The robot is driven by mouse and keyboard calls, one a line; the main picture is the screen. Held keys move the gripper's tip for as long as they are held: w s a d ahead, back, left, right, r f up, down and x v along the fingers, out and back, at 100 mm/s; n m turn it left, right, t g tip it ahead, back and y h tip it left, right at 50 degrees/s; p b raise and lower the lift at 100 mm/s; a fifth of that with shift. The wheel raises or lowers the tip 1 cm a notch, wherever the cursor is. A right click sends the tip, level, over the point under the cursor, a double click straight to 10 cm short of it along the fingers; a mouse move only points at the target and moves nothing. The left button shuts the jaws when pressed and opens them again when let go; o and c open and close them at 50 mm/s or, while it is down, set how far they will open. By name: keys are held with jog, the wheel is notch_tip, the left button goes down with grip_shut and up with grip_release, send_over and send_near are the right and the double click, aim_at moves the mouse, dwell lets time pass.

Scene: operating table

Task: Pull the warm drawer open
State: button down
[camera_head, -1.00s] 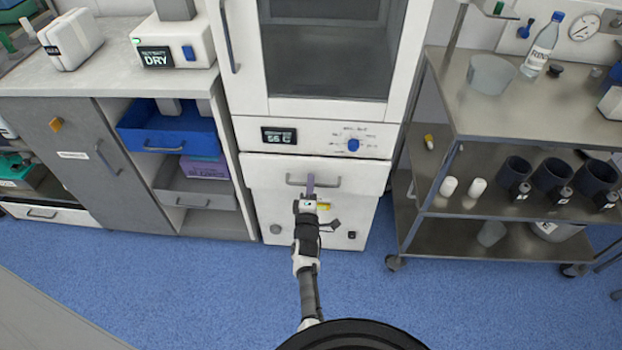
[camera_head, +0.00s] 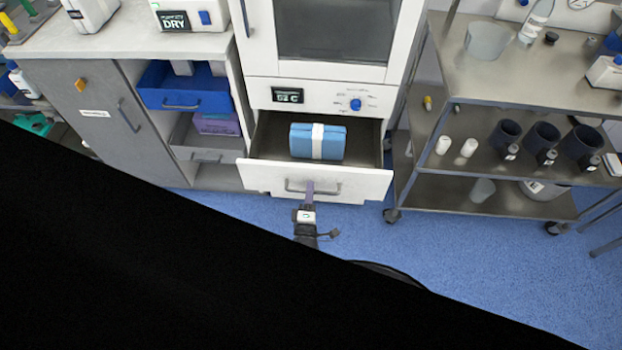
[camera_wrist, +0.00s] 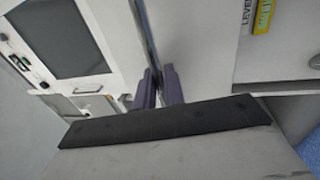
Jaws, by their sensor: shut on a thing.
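The warm drawer (camera_head: 262,177) is pulled out below the warming cabinet, with a dark interior. A blue folded bundle (camera_head: 303,142) with a white band lies inside it. My gripper (camera_head: 310,186) is shut on the grey bar handle (camera_head: 330,191) at the middle of the white drawer front. In the wrist view, the two purple fingers (camera_wrist: 158,88) close around the grey handle bar (camera_wrist: 146,32). My gripper hides part of the handle.
The white warming cabinet (camera_head: 333,94) has a temperature display and a blue knob. A metal trolley (camera_head: 445,200) stands close to the right. A cabinet with a grey door (camera_head: 80,70) and a blue bin (camera_head: 160,85) stands left. Blue floor (camera_head: 440,260) lies in front.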

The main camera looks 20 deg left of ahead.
jog(key=shift+s, duration=0.3)
jog(key=c, duration=1.6)
grip_release()
jog(key=shift+d, duration=0.1)
jog(key=shift+c, duration=0.2)
